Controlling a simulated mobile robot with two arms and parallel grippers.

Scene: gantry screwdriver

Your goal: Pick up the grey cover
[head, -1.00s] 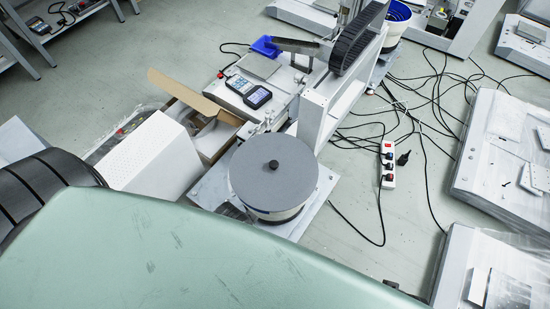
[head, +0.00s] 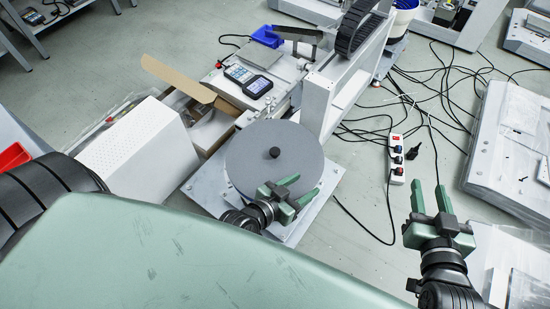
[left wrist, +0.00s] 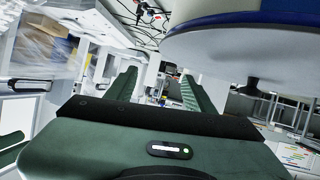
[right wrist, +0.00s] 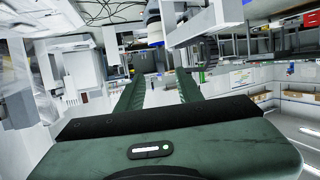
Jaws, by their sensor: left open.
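The grey cover (head: 250,150) is a flat round disc with a black knob (head: 274,153) at its centre, lying on a round feeder bowl. My left gripper (head: 304,186) is open and empty over the near right edge of the cover, its fingers pointing right of the knob. In the left wrist view, the cover (left wrist: 215,45) shows upside down at upper right with its knob (left wrist: 250,83) hanging down, outside the space between the fingers. My right gripper (head: 429,189) is open and empty over the floor, well right of the cover; its spread fingers (right wrist: 157,90) also show in the right wrist view.
A white perforated box (head: 138,148) and an open cardboard box (head: 207,132) stand left of the feeder. Handheld meters (head: 257,86) lie on the machine behind it. A white gantry post (head: 318,105) rises behind right. A power strip (head: 396,160) and cables lie on the floor.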

